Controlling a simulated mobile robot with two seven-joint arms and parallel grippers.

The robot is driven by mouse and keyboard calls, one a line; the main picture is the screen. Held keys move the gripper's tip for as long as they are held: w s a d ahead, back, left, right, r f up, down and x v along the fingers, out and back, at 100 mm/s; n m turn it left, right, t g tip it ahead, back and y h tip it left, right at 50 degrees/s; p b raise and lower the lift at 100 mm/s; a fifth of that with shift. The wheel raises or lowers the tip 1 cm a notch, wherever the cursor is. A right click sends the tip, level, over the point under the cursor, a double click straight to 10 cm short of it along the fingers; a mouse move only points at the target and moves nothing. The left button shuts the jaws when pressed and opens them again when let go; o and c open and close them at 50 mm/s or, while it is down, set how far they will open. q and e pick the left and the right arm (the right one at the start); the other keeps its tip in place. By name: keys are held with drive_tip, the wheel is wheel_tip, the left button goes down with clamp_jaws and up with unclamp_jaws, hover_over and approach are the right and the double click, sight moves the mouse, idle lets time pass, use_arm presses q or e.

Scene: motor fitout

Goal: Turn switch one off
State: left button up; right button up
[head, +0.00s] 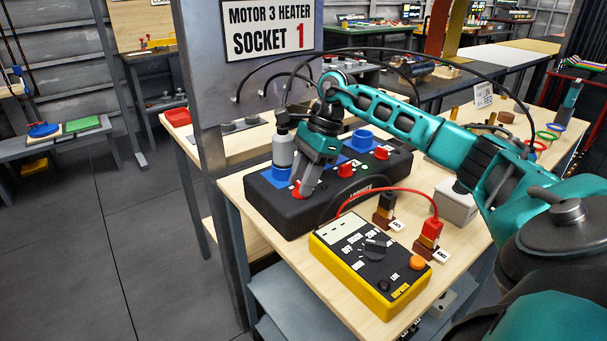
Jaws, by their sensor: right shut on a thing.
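A black switch box (328,209) lies on the wooden table, with blue sockets and red switches on its top. My right gripper (302,188) points down at the near left end of the box, shut on a red switch (297,194) there. The fingers partly cover that switch. Two more red switches, a middle one (345,170) and a far one (382,153), stand farther along the box. A grey plug (283,151) stands upright in the nearest blue socket, close beside the gripper. I cannot read which switch is number one. My left gripper is out of view.
A yellow multimeter (365,262) lies in front of the box. A red lead (392,189) arches to a red plug (431,232); a dark plug (385,204) is nearby. A metal panel with a "Socket 1" sign (270,28) stands behind. Black cables arch overhead.

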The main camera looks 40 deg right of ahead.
drive_tip(key=shift+w+r+n+g, duration=0.1)
drive_tip(key=shift+n+g, duration=0.2)
drive_tip(key=shift+n, duration=0.6)
drive_tip(key=o, duration=1)
drive_tip(key=shift+o, duration=0.2)
drive_tip(key=p+v, duration=0.1)
drive_tip(key=v, duration=1.1)
drive_tip(key=shift+d+r, duration=0.25)
drive_tip(key=shift+r, duration=0.1)
drive_tip(key=shift+f, duration=0.1)
